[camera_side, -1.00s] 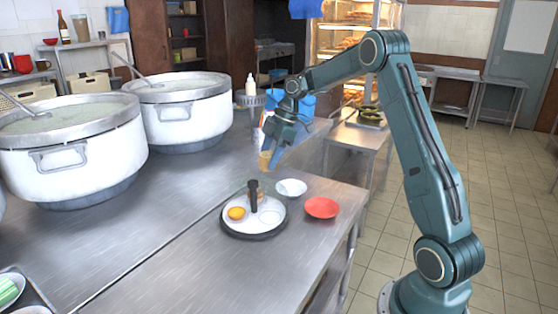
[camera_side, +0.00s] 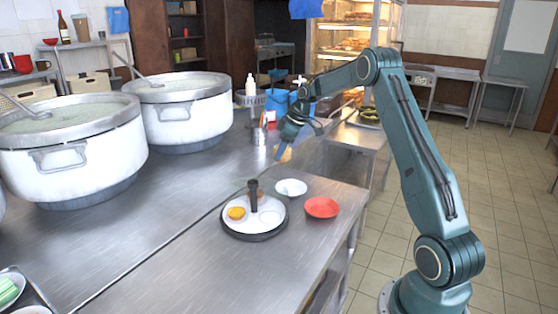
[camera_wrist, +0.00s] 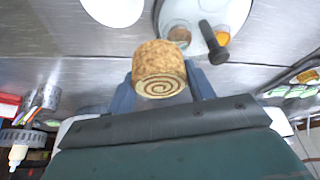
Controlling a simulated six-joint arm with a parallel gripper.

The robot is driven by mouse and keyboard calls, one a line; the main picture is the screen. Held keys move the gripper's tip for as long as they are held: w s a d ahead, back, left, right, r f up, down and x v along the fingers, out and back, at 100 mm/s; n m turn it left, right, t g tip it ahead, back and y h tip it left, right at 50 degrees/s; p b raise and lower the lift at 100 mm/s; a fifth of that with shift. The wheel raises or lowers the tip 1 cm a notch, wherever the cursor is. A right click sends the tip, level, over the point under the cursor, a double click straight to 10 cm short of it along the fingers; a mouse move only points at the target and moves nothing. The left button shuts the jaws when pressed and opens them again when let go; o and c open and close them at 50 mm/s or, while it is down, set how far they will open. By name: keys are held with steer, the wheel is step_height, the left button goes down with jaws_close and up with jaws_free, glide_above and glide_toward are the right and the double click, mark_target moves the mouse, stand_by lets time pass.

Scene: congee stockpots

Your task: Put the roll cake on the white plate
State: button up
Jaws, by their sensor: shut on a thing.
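My gripper (camera_side: 281,152) is shut on the roll cake, in the air above the steel counter, behind the dishes in the side view. In the wrist view the roll cake (camera_wrist: 158,70) is a brown cylinder with a spiral end, held between the blue fingers (camera_wrist: 160,88). In the side view only a tan bit of it shows beside the fingers. The white plate (camera_side: 291,188) is small, round and looks empty, on the counter in front of my gripper. It shows partly at the top of the wrist view (camera_wrist: 113,10). The cake is apart from it.
Large stockpots (camera_side: 187,110) stand at the left.

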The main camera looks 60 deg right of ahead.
steer(key=d+f+m+h, duration=0.1)
steer(key=d+m, duration=0.3)
steer(key=d, duration=0.3)
steer(key=shift+d+f+t+h, duration=0.2)
steer(key=shift+f+t+h, duration=0.1)
steer(key=shift+w+f, duration=0.1)
steer(key=shift+f, duration=0.05)
steer(key=shift+f, duration=6.95)
steer(key=shift+f, duration=0.4)
steer(key=o, duration=1)
steer(key=shift+c, duration=1.1)
steer(key=shift+s+r, duration=0.3)
steer(key=shift+r, duration=0.3)
steer(key=shift+s+r, duration=0.15)
steer(key=shift+r, duration=0.2)
